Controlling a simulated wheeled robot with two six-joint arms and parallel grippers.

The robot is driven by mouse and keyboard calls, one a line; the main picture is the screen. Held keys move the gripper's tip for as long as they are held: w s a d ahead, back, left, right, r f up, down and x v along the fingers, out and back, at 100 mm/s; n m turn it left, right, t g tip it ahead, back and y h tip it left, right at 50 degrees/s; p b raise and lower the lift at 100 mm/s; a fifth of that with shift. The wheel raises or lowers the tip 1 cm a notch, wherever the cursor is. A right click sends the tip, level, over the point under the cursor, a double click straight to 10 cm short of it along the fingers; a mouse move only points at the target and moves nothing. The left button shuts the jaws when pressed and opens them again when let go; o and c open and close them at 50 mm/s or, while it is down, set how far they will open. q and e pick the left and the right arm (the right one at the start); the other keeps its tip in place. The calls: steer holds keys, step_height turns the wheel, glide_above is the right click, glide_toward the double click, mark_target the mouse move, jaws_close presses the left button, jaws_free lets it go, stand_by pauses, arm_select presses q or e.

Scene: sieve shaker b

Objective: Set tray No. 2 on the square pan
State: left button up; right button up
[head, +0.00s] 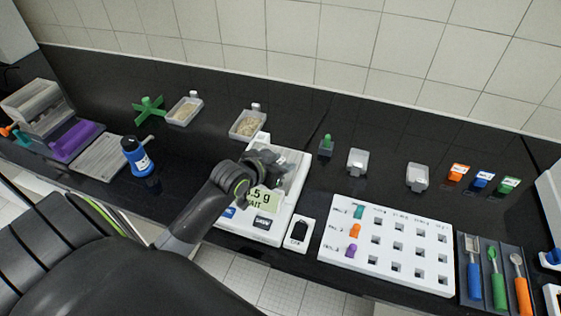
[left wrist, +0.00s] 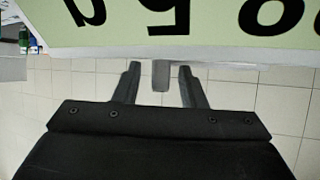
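The white balance (head: 240,224) stands at the front middle of the bench, its display partly covered, reading ".5 g" and "WAIT". Its square pan area (head: 292,165) is largely hidden behind my left gripper (head: 262,163), which is over the balance. In the left wrist view, the fingers of my left gripper (left wrist: 160,82) stand apart, with gaps to a grey tab (left wrist: 161,75) between them. I cannot tell what the tab belongs to. Two trays with pale contents, one tray (head: 184,110) and another tray (head: 247,125), lie behind the balance. Their numbers are unreadable. My right gripper is not in view.
Two small containers, one container (head: 357,162) and another container (head: 417,177), stand right of the balance. A white holed rack (head: 385,262), a tool tray (head: 478,300), a blue jar (head: 137,157) and a green cross (head: 149,109) are around.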

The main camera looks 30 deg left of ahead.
arm_select(q)
steer(key=shift+r, duration=0.2)
steer(key=shift+s, duration=0.2)
steer(key=b+v, duration=0.1)
steer(key=v, duration=1)
steer(key=shift+s+a+r, duration=0.1)
steer(key=shift+s+r, duration=0.05)
